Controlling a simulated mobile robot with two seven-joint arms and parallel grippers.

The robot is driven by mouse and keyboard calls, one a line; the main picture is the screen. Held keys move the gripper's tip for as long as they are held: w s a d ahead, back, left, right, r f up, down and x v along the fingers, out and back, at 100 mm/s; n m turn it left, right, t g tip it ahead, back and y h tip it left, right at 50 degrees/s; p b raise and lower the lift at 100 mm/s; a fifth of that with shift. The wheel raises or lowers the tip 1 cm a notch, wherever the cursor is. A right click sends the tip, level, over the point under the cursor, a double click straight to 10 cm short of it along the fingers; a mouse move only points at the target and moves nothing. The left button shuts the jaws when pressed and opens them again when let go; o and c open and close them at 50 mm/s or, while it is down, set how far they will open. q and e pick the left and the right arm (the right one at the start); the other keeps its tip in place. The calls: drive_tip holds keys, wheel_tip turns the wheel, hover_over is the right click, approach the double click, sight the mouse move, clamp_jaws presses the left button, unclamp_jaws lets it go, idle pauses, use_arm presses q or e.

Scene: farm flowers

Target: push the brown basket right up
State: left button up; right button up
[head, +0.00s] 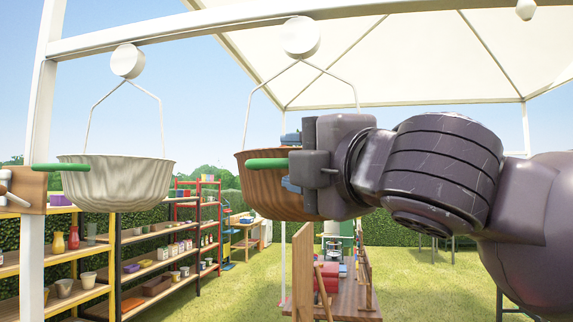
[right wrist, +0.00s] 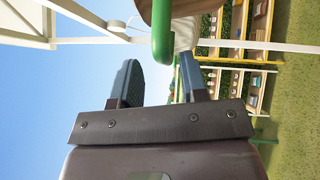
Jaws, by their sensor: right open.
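The brown basket (head: 262,192) is a wood-brown bowl hanging by a white wire from a round white knob (head: 301,37) on the overhead beam. A green bar (head: 268,163) sticks out at its front. My right gripper (head: 291,162) is in front of the basket's right side and hides part of it. In the right wrist view, the jaws (right wrist: 160,72) are apart, with the green bar (right wrist: 163,35) near the fingertips and part of the brown basket (right wrist: 186,9) beyond. I cannot tell whether they touch. My left gripper is not in view.
A pale basket (head: 118,182) hangs to the left, with another green bar (head: 61,167) before it. White beams (head: 180,32) frame the canopy above. Shelves (head: 60,262) with pots stand left; a wooden table (head: 345,308) stands below. Open grass (head: 425,270) lies right.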

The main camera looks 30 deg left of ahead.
drive_tip(key=r+b+v, duration=0.1)
drive_tip(key=v, duration=0.6)
drive_tip(key=shift+d+f, duration=0.35)
drive_tip(key=shift+f, duration=0.1)
drive_tip(key=shift+s, duration=0.15)
